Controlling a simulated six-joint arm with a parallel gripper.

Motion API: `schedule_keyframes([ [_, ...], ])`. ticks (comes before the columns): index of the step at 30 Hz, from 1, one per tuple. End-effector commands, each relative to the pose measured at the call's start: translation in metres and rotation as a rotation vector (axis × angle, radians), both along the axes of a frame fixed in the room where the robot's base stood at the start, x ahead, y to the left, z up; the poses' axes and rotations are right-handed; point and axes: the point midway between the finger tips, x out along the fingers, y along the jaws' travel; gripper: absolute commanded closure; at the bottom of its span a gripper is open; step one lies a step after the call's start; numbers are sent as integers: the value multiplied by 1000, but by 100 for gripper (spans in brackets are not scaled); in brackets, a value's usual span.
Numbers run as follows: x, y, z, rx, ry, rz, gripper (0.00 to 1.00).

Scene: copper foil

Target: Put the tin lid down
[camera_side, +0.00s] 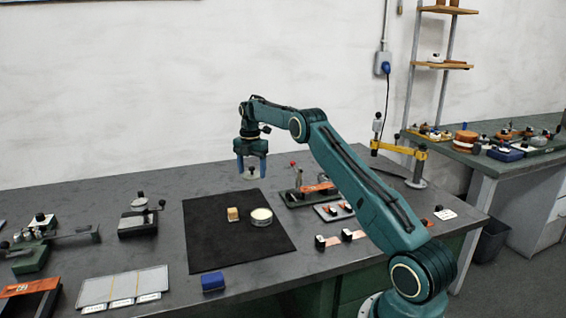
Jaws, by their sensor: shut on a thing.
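My gripper (251,172) hangs above the back part of the black mat (205,250), fingers pointing down. It is shut on a small pale thing with a dark knob, which looks like the tin lid (251,176). The lid is held in the air, clear of the mat, and its details are too small to tell. A round, pale tin (261,217) stands on the mat, nearer the camera than the gripper and a little to its right. The tin's top looks whitish; I cannot tell whether it is open.
A blue block (213,282) lies at the mat's front edge. Small fixtures (310,194) stand to the right, a grey device (138,216) to the left. The mat's front half is bare.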

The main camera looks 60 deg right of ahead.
Motion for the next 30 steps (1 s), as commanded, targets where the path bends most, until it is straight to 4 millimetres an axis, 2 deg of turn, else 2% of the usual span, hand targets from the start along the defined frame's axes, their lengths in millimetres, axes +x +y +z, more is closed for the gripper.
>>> schedule_keyframes([
  [3,-1,0,-23,2,3,0,54],
  [7,0,0,-41,1,2,0,54],
  [12,0,0,-52,0,0,0,54],
  [20,0,0,-56,1,1,0,54],
  [30,0,0,-96,1,2,0,54],
])
